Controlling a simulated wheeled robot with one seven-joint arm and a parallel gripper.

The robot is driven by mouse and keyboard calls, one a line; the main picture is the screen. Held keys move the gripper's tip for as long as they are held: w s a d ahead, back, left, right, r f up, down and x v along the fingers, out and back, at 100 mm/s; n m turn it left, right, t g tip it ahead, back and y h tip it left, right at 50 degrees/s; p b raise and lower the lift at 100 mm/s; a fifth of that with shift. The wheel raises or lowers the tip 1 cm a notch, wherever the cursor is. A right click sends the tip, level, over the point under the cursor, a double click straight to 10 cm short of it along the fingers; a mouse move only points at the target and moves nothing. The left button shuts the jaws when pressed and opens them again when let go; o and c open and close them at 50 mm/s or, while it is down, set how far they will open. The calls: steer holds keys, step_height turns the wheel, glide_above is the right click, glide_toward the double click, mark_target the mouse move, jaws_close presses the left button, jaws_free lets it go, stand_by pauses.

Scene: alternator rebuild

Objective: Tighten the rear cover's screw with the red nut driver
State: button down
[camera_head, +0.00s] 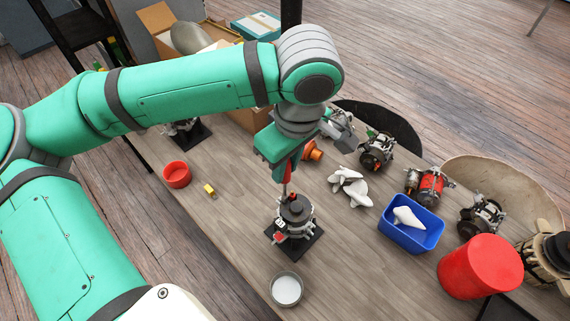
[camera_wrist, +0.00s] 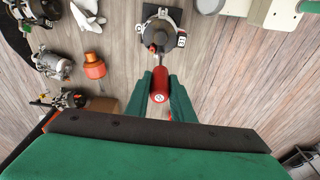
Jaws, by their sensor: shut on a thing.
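My gripper (camera_head: 287,163) is shut on the red nut driver (camera_head: 288,173), and its green fingers close on both sides of the red handle (camera_wrist: 159,85) in the wrist view. The driver's thin shaft points down to the alternator (camera_head: 294,213). That alternator stands upright on a dark square base plate (camera_head: 292,248), and its rear cover (camera_wrist: 160,29) faces up. The shaft's tip meets the near edge of the cover in the wrist view. I cannot tell whether it sits on the screw, as the screw is too small or hidden.
A round white-filled dish (camera_head: 287,290) is in front of the stand. A red bowl (camera_head: 177,174) and a small yellow item (camera_head: 209,189) lie left.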

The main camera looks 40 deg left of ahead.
steer(key=n+g, duration=0.1)
steer(key=n, duration=0.5)
steer(key=shift+n, duration=0.4)
steer(key=n, duration=0.3)
steer(key=n+h, duration=0.1)
steer(key=n, duration=0.3)
steer(key=shift+w+g, duration=0.1)
steer(key=shift+g, duration=0.3)
steer(key=n, duration=0.3)
steer(key=shift+n+h, duration=0.3)
steer(key=shift+n, duration=0.1)
steer(key=n, duration=0.3)
steer(key=shift+n+h, duration=0.3)
steer(key=n, duration=0.7)
steer(key=shift+a+h, duration=0.1)
steer(key=shift+h, duration=0.3)
steer(key=shift+f, duration=0.55)
